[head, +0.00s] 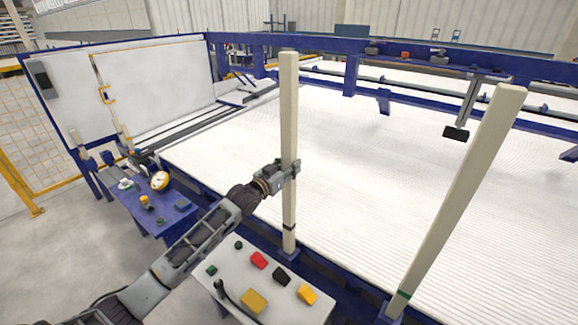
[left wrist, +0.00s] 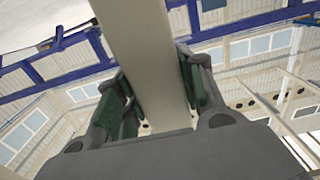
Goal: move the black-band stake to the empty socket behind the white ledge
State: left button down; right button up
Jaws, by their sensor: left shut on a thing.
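The black-band stake (head: 289,110) is a tall cream post with a dark band near its foot. It stands upright, its foot at a blue socket (head: 287,256) on the near blue frame. I cannot tell how far it is seated. My left gripper (head: 289,170) is shut around its middle, above the band. In the left wrist view the stake (left wrist: 143,45) runs between the green-padded fingers. My right gripper is not in view. I cannot clearly pick out an empty socket or which surface is the white ledge.
A second cream stake (head: 460,190) with a green band leans in view at right. A wide white ribbed bed (head: 350,150) lies behind the stakes. A pale control panel (head: 232,262) with coloured buttons and a blue table (head: 150,215) stand near my left arm.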

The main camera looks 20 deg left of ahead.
pick_arm(q)
jog(key=shift+r, duration=0.15)
jog(key=c, duration=0.8)
grip_release()
jog(key=shift+s+f, duration=0.1)
jog(key=shift+f, duration=0.15)
jog(key=shift+s, duration=0.1)
jog(key=v, duration=1.1)
jog(key=shift+s+a+r, duration=0.15)
jog(key=shift+s+r, duration=0.05)
jog(key=shift+s, duration=0.1)
